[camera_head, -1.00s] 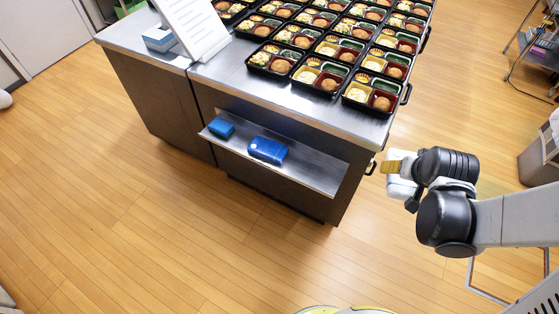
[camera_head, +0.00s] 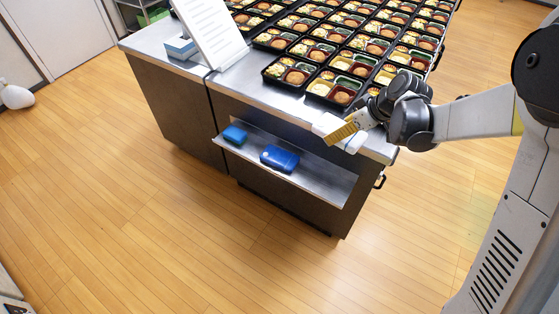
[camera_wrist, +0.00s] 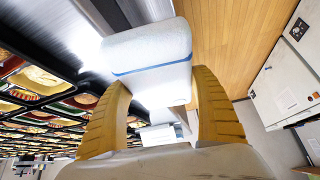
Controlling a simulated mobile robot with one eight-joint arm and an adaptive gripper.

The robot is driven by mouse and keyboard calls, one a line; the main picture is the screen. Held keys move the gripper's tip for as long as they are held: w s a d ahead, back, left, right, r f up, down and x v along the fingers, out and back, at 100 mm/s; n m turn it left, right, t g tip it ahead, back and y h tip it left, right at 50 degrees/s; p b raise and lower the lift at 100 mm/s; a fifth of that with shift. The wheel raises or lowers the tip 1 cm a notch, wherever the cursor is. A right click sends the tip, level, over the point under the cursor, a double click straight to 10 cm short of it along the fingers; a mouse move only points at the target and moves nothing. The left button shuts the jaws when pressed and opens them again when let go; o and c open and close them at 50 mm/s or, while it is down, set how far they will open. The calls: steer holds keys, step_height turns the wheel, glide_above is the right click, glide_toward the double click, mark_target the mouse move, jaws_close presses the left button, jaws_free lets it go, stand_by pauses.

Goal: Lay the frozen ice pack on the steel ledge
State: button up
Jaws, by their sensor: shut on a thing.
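A white pack with a thin blue stripe (camera_wrist: 150,45), which looks like the frozen ice pack, is held between the two yellow fingers of my gripper (camera_wrist: 163,80). In the head view, my gripper (camera_head: 341,133) is at the counter's near right edge, and the white pack (camera_head: 324,124) shows on either side of its finger. The steel ledge (camera_head: 322,182) juts from the counter's front, lower than the gripper and to its left in the picture. A small blue block (camera_head: 235,135) and a larger blue case (camera_head: 279,158) lie on it. Its right part is bare.
The steel counter (camera_head: 232,84) carries several rows of black bento trays (camera_head: 334,88) close behind my gripper. A white board (camera_head: 211,35) stands on the counter beside a blue-and-white box (camera_head: 181,47). The wooden floor in front is clear.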

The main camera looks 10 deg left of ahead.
steer(key=shift+w+a+r+n+g, duration=0.25)
steer(key=shift+w+a+n+g, duration=0.1)
steer(key=shift+a+n, duration=0.25)
steer(key=shift+a+f, duration=0.2)
steer(key=shift+f, duration=0.05)
steer(key=b, duration=1.1)
glide_toward(318, 182)
steer(key=x, duration=0.5)
steer(key=shift+a, duration=0.4)
steer(key=shift+f, duration=0.1)
steer(key=shift+f, duration=0.55)
steer(key=o, duration=1.4)
steer(key=shift+o, duration=0.2)
steer(key=p+v, duration=0.4)
steer(key=v, duration=0.9)
steer(key=shift+w+p, duration=0.15)
steer(key=shift+p, duration=0.15)
steer(key=shift+a+r, duration=0.1)
steer(key=shift+a, duration=0.05)
